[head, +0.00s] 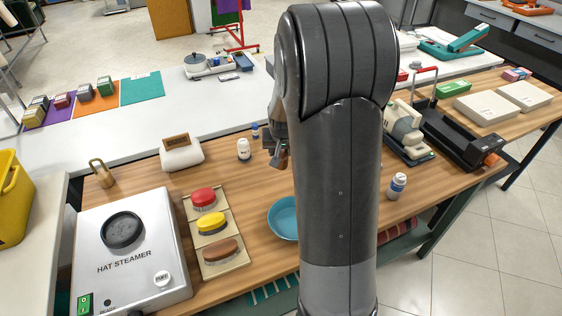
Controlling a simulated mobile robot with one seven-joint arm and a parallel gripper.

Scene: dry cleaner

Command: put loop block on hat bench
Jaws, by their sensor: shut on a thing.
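The hat bench appears to be the long wood-topped bench (130,196) beside and in front of me, with a white hat steamer (133,262) on its left part. My gripper (277,158) points down over the bench's back part, partly hidden by my own arm. It is shut on a small dark thing, mostly hidden, and I cannot tell whether this is the loop block. A brass block with a loop on top (101,173) stands at the bench's back left corner, apart from my gripper.
Red, yellow and brown brushes (212,223) lie in a tray near a blue bowl (284,217). A white bottle (244,150) and a white padded piece (181,155) stand behind. A pill bottle (397,186) stands right.

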